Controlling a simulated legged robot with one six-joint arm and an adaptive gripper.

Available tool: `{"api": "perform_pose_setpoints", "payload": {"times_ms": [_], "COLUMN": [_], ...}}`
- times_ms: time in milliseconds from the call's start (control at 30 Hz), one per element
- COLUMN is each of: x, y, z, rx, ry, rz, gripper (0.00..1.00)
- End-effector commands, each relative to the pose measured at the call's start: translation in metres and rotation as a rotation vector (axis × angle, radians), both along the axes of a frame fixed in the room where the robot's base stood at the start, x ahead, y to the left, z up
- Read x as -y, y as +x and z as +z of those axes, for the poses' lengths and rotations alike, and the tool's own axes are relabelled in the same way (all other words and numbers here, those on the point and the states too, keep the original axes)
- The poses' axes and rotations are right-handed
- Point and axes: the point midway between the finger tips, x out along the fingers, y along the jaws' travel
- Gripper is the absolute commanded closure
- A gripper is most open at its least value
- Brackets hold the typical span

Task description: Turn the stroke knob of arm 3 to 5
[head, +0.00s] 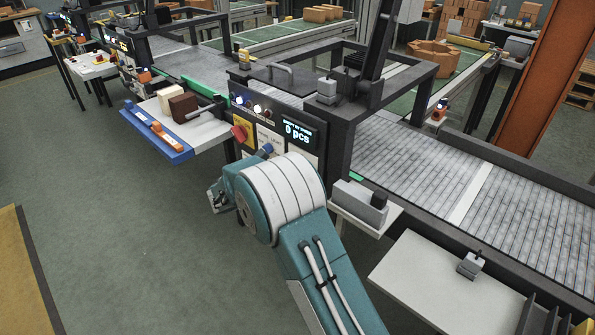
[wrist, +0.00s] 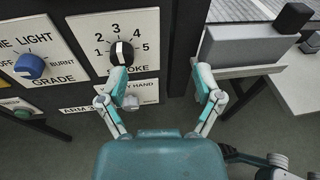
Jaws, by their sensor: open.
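The stroke knob (wrist: 122,53) is black with a white mark, on a white plate (wrist: 85,30) numbered 1 to 5 in the wrist view. Its mark appears to point up, near 3. Part of the stroke label is covered by my left finger. An "ARM 3" label (wrist: 76,109) shows below, partly hidden. My gripper (wrist: 161,82) is open and empty; its left fingertip is just below the knob in the picture, its right one well to the right. I cannot tell whether it touches the knob. In the head view my arm hides the stroke knob.
A blue grade knob (wrist: 29,66) is left of the stroke plate. A grey box (wrist: 245,45) stands on a shelf at right. In the head view, a roller conveyor (head: 440,165) runs behind; floor at left is clear.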

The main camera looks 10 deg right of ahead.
Motion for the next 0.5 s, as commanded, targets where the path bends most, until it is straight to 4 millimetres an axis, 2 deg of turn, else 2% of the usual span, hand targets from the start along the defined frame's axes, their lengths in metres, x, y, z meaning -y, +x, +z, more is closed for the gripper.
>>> {"api": "perform_pose_setpoints", "payload": {"times_ms": [33, 100, 233, 367, 500], "x": [-0.012, -0.025, -0.042, -0.044, -0.031], "y": [0.008, 0.018, 0.029, 0.033, 0.041], "z": [-0.016, -0.031, -0.048, -0.053, -0.053], "rx": [-0.027, -0.056, -0.085, -0.092, -0.092], "ry": [-0.059, -0.133, -0.226, -0.254, -0.253], "rz": [0.039, 0.088, 0.148, 0.166, 0.162], "gripper": [0.16, 0.16, 0.16, 0.16, 0.16]}}
